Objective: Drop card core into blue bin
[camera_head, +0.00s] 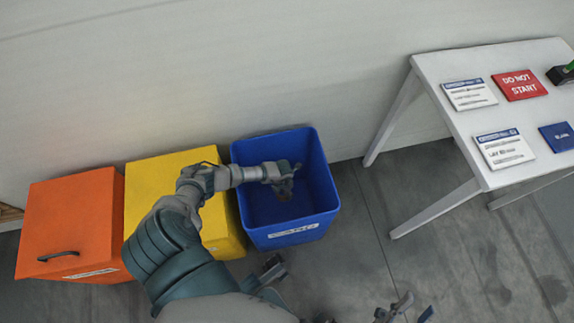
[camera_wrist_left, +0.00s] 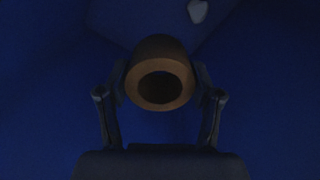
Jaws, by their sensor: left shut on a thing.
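The blue bin (camera_head: 325,187) stands open on the floor by the wall, with a white label on its front. My left arm reaches across the yellow bin, and my left gripper (camera_head: 283,182) is inside the blue bin's opening. In the left wrist view, the card core (camera_wrist_left: 160,88), a short brown tube with a dark hollow end, sits between the two fingers of my left gripper (camera_wrist_left: 160,98), which is shut on it. Blue walls surround it.
A yellow bin (camera_head: 170,165) and an orange bin (camera_head: 75,215) with a black handle stand left of the blue one. A white table (camera_head: 450,120) with signs is at the right. A small pale object (camera_wrist_left: 198,11) shows in the wrist view. Floor between bin and table is clear.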

